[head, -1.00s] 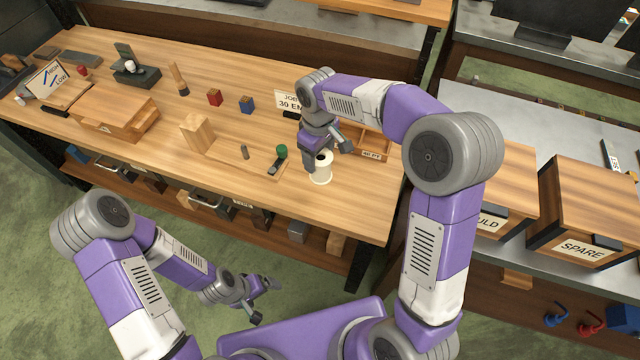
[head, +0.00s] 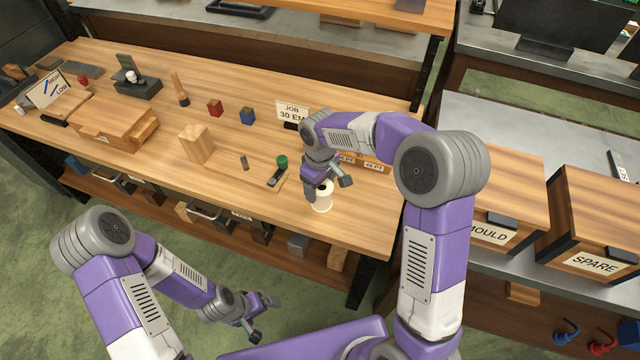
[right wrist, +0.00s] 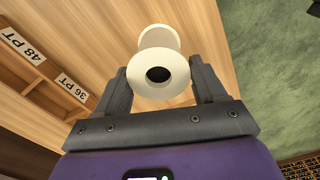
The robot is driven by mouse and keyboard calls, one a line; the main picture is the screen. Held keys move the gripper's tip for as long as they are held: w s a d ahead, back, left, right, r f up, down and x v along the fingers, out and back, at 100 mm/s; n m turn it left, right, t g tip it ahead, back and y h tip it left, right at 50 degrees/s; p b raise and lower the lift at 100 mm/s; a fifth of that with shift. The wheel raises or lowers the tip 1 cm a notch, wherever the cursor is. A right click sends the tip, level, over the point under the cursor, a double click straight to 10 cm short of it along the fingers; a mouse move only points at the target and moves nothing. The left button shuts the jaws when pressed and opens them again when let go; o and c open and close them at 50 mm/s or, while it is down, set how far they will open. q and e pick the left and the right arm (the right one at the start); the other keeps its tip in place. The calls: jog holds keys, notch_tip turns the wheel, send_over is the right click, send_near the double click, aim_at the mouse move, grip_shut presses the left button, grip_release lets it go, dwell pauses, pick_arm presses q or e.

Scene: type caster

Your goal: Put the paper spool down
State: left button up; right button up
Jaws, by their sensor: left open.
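The paper spool (head: 322,198) is white with a dark hole in its end. It stands upright at the front right of the wooden bench, below my right gripper (head: 316,180). In the right wrist view the spool (right wrist: 160,72) sits between the two fingers of my right gripper (right wrist: 160,80), which press close on both sides of its near flange. I cannot tell whether its lower flange touches the bench top. My left gripper (head: 262,318) is open and empty, low in front of the bench.
The wooden bench (head: 240,205) is bare around the spool, with its front edge close by. A green-knobbed tool (head: 279,170) and a small grey peg (head: 244,162) lie to the left. A compartment tray labelled 48 PT and 36 PT (right wrist: 45,75) stands behind.

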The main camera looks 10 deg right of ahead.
jog(key=o, duration=0.3)
jog(key=shift+r, duration=0.15)
notch_tip(320, 180, up, 12)
jog(key=p, duration=0.4)
jog(key=shift+s, duration=0.1)
dwell(0.4)
